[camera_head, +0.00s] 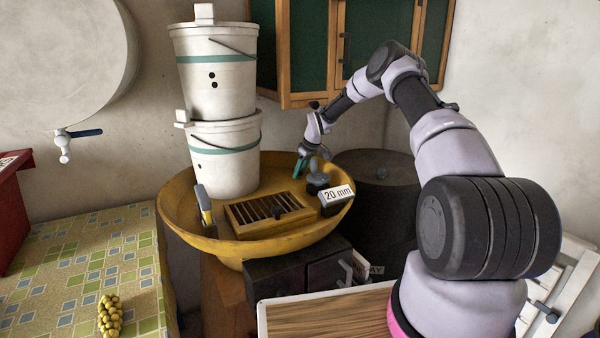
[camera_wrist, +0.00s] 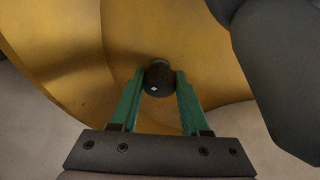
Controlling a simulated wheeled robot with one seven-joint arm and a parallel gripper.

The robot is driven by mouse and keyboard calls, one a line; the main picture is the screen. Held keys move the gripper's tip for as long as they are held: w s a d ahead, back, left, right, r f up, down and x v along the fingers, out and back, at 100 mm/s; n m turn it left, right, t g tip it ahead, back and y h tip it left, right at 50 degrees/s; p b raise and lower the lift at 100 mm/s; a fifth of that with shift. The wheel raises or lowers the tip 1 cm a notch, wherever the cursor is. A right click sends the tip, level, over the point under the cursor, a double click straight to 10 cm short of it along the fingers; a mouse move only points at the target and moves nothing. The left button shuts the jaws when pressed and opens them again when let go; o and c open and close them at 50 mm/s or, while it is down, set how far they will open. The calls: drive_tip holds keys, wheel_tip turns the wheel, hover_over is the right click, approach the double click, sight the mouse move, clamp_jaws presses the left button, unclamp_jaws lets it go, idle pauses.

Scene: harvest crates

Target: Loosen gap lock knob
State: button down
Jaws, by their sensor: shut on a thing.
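A dark round knob (camera_wrist: 158,77) with a small white mark sits between the green fingers of my gripper (camera_wrist: 159,84) in the wrist view. The fingers are shut on its two sides. In the head view my gripper (camera_head: 300,167) reaches down at the back right rim of the yellow basin (camera_head: 240,248); the knob cannot be made out there. The basin's yellow wall (camera_wrist: 110,50) fills much of the wrist view behind the knob. A block labelled "20 mm" (camera_head: 338,195) stands in front and to the right of my gripper.
A grey cylindrical part (camera_head: 318,180) stands close beside my gripper. A slatted wooden tray (camera_head: 262,213) and two stacked white buckets (camera_head: 225,155) are in the basin. A dark barrel (camera_head: 375,200) stands to the right. Grapes (camera_head: 110,315) lie on the tiled table (camera_head: 90,250).

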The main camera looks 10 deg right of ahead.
drive_tip(key=shift+f+n, duration=0.15)
drive_tip(key=shift+n, duration=0.25)
drive_tip(key=shift+c, duration=1.9)
unclamp_jaws()
